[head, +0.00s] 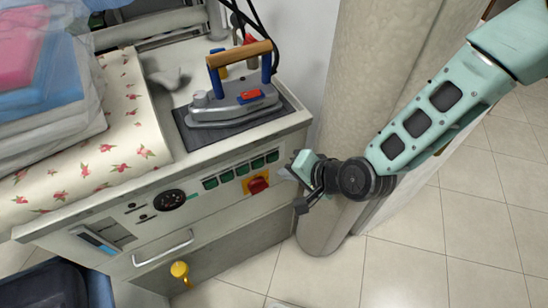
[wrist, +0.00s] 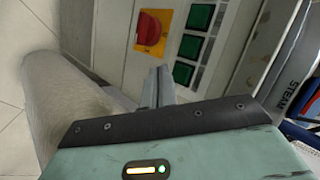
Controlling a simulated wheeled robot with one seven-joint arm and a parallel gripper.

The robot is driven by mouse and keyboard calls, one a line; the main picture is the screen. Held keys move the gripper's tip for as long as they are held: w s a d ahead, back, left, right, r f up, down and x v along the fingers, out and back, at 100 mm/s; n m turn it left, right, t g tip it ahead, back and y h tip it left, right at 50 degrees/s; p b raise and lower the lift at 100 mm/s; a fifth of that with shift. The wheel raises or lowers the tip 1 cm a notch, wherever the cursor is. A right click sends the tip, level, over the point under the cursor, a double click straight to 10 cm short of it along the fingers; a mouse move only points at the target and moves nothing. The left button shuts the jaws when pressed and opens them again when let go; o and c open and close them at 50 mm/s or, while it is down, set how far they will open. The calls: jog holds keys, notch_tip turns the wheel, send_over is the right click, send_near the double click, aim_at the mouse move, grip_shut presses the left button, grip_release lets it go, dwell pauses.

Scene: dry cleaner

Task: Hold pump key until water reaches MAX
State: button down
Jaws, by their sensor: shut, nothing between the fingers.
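A row of several green keys (head: 242,170) runs along the front panel of the pressing station; no labels can be read, so I cannot tell which is the pump key. Three of the green keys (wrist: 191,47) show in the wrist view. A slanted window with a blue strip (head: 97,241), possibly the water gauge, is at the panel's left; its level and any MAX mark are unreadable. My gripper (head: 285,173) is shut and empty, just right of the keys. In the wrist view its closed fingertips (wrist: 159,70) point at the panel, below the keys and red knob, apparently not touching any key.
A red knob on a yellow plate (head: 258,186) sits below the keys. An iron (head: 235,100) rests on a dark pad on top. A round dial (head: 170,201) and drawer handle (head: 163,249) are left. A thick pale column (head: 350,110) stands close behind my gripper.

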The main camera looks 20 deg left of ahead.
aim_at(273, 158)
jog(key=shift+w+a, duration=0.5)
jog(key=shift+a, duration=0.1)
jog(key=shift+w, duration=0.1)
dwell(1.6)
jog(key=shift+w+a, duration=0.2)
jog(key=shift+a, duration=0.1)
jog(key=shift+w+a, duration=0.25)
jog(key=shift+a, duration=0.05)
dwell(5.1)
